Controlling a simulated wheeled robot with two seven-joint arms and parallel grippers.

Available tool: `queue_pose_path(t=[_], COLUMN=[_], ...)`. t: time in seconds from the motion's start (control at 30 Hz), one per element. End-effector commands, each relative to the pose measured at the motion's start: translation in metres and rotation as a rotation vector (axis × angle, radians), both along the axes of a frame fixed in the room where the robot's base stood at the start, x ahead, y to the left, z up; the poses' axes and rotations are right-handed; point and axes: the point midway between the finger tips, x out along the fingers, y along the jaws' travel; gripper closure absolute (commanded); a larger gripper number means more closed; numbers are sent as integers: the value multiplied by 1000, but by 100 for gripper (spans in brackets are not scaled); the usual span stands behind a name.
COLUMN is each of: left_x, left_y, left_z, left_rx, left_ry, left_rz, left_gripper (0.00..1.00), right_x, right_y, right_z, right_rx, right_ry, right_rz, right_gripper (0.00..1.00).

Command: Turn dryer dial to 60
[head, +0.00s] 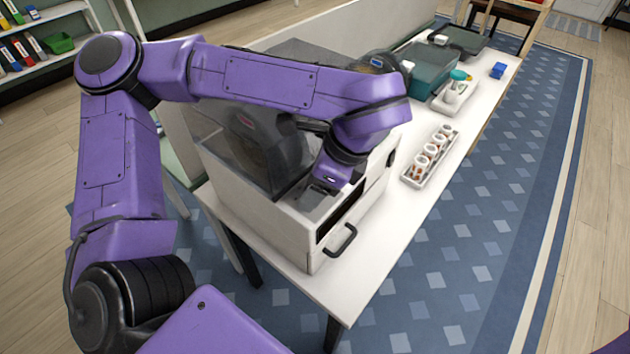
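The machine that appears to be the dryer (290,238) is a white box on the near end of the white table. It has a smoky clear cover with a dark round form inside, a dark front slot and a black handle (342,241). A small dark mark (391,157) shows on its front face, partly beside my arm; I cannot tell whether it is the dial. No dial setting is readable. My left gripper (333,184) points down at the machine's front upper edge; its fingers are mostly hidden, and contact is unclear. My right gripper is out of view.
On the white table (400,235) stand a narrow tray (419,182) with several small round items, a teal box (430,72), a white tray with a bottle (452,90) and a blue block (498,70). Blue patterned carpet lies right of the table. Shelves stand far left.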

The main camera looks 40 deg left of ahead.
Motion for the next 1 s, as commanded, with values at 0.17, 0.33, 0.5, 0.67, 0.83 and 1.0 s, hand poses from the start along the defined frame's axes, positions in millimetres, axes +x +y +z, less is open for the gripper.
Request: queue_pose_path(t=[0.17,0.33,0.5,0.67,0.83,1.0], left_x=[0,0,0,0,-1,-2], left_y=[0,0,0,0,-1,-1], left_z=[0,0,0,0,0,0], left_rx=[0,0,0,1,1,1], left_ry=[0,-1,-1,-1,-3,-5], left_rz=[-1,-1,-19,-77,-192,-345], left_gripper=[77,95,95,95,95,95], right_x=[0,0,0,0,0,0], right_y=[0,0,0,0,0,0], right_z=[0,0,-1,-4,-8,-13], right_rx=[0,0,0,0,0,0], right_ry=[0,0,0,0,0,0], right_rz=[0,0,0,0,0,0], right_gripper=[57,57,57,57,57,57])
